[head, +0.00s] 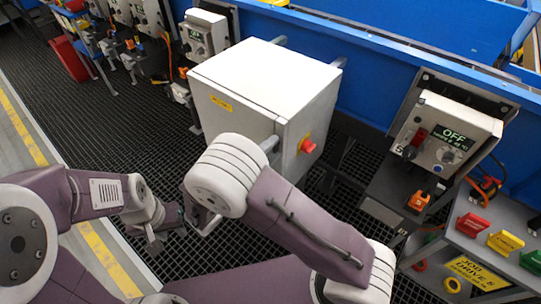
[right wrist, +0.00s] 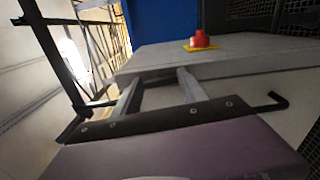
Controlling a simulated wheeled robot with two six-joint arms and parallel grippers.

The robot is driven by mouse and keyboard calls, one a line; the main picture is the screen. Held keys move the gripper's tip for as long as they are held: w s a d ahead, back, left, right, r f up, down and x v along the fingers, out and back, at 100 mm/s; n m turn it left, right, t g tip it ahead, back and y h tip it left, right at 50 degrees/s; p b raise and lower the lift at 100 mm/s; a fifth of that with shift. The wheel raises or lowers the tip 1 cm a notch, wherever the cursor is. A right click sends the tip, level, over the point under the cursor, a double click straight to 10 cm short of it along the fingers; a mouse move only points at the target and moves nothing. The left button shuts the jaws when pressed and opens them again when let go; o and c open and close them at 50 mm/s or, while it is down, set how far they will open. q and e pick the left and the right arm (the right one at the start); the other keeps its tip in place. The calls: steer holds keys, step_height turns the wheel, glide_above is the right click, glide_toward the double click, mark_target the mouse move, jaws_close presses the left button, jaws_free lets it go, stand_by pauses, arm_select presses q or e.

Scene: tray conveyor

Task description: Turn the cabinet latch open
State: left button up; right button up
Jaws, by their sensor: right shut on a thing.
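The pale grey cabinet (head: 250,78) stands in the middle of the head view, with a yellow label on its front. A red knob (head: 307,145) sits on its right side; the right wrist view also shows this red knob (right wrist: 200,40) on a yellow plate. My right gripper (right wrist: 158,85) reaches the cabinet's front near the edge by the knob side, its fingers a little apart. It is shut on the cabinet latch, which is mostly hidden between the fingers. In the head view my right wrist covers this spot. My left gripper (head: 165,230) hangs over the floor grating, away from the cabinet; its jaws are unclear.
A control box (head: 445,135) reading OFF stands right of the cabinet. A grey shelf (head: 475,255) with coloured blocks is at the lower right. The blue conveyor frame (head: 375,65) runs behind.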

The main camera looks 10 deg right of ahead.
steer(key=shift+m+b, duration=0.3)
steer(key=shift+m, duration=0.2)
steer(key=shift+w+r, duration=0.1)
steer(key=shift+r, duration=0.05)
steer(key=o, duration=1.1)
steer(key=shift+c, duration=0.2)
steer(key=o, duration=0.3)
steer(key=shift+w+d, duration=0.1)
